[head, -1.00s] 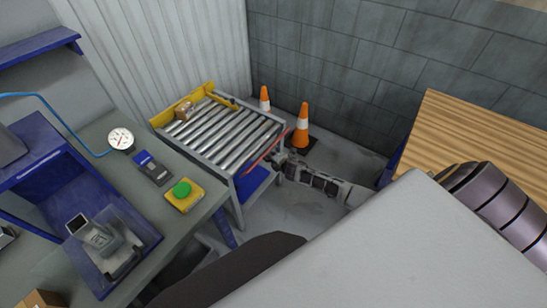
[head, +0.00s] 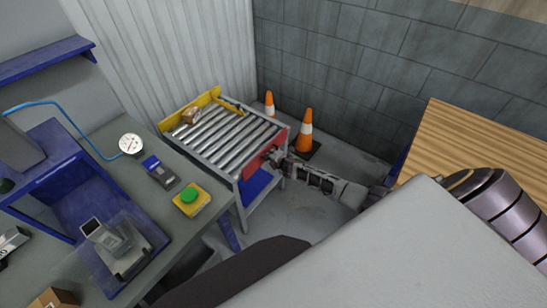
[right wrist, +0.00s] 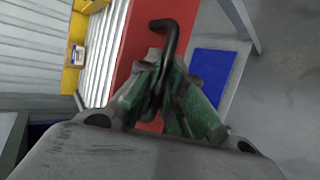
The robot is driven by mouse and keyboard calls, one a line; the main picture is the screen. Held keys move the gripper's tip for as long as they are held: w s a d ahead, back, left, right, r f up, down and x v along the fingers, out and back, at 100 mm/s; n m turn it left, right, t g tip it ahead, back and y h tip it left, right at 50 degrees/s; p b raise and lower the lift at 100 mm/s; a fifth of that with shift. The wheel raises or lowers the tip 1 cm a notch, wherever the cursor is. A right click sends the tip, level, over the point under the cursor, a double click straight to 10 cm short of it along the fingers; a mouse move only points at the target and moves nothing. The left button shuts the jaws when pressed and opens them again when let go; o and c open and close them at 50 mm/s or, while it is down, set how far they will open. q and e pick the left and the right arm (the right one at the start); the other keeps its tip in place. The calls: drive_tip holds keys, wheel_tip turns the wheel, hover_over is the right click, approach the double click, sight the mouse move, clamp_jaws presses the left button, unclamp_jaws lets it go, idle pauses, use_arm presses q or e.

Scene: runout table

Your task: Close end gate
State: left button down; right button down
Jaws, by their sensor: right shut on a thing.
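The end gate is a red panel (head: 262,163) across the near right end of the roller table (head: 222,142). Its broad face shows in the head view, standing roughly upright. In the right wrist view the red gate (right wrist: 138,35) lies just beyond the fingers, with a dark bent handle (right wrist: 171,36) in front of it. My right gripper (head: 275,157) is at the gate's outer face. In the right wrist view its green-padded fingers (right wrist: 162,85) are shut on the handle. Whether the gate is latched cannot be seen. My left gripper is not in view.
Orange cones (head: 305,133) stand behind the table. A workbench (head: 150,205) is at the left, a wooden top (head: 470,150) at the right.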

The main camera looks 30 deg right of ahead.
drive_tip(key=shift+w+r, duration=0.15)
idle(0.3)
drive_tip(key=c, duration=1.8)
unclamp_jaws()
drive_tip(key=shift+a, duration=0.1)
drive_tip(key=shift+s, duration=0.2)
drive_tip(key=shift+v, duration=5.8)
drive_tip(key=shift+m, duration=0.3)
